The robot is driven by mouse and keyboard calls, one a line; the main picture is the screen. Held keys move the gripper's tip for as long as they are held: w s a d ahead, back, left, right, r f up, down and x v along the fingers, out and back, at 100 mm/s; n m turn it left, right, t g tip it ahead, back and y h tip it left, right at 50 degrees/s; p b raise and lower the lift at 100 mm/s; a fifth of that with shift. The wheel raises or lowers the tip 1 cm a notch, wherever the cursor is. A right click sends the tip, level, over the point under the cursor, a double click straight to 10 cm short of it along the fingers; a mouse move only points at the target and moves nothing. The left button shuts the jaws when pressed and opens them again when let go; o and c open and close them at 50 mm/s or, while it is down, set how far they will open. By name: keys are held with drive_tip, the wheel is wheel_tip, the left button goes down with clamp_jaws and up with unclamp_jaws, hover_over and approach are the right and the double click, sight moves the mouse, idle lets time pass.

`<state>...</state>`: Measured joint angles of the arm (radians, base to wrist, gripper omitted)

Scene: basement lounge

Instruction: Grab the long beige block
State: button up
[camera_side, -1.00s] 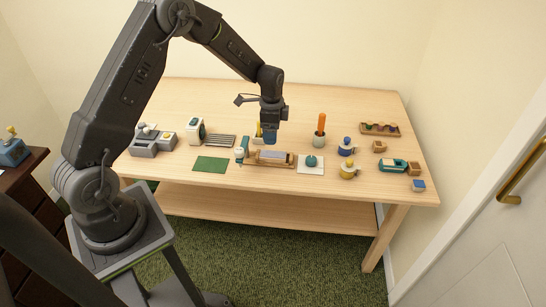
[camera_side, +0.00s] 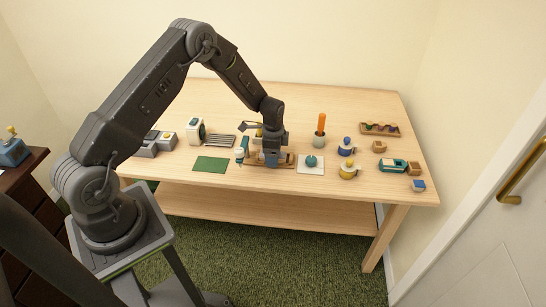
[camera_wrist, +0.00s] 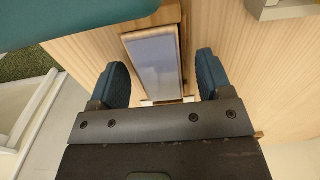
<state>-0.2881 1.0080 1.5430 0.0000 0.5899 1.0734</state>
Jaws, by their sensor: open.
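A long beige wooden block with a pale grey-blue panel on top (camera_wrist: 154,66) lies lengthwise between my fingers in the wrist view. In the side view it sits on a brown wooden base (camera_side: 254,163) at the table's front middle, mostly hidden by my gripper. My gripper (camera_side: 271,160) points down over it. In the wrist view my gripper (camera_wrist: 162,76) is open, with one blue finger on each side of the block. I see gaps between fingers and block. I cannot tell how deep the fingertips reach.
A teal-and-white item (camera_side: 241,152) stands close on the left; a green mat (camera_side: 211,164) lies beyond it. A white pad with a teal knob (camera_side: 311,163) is close on the right.

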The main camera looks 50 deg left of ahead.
drive_tip(key=shift+c, duration=0.2)
drive_tip(key=c, duration=1)
drive_tip(key=shift+o, duration=0.2)
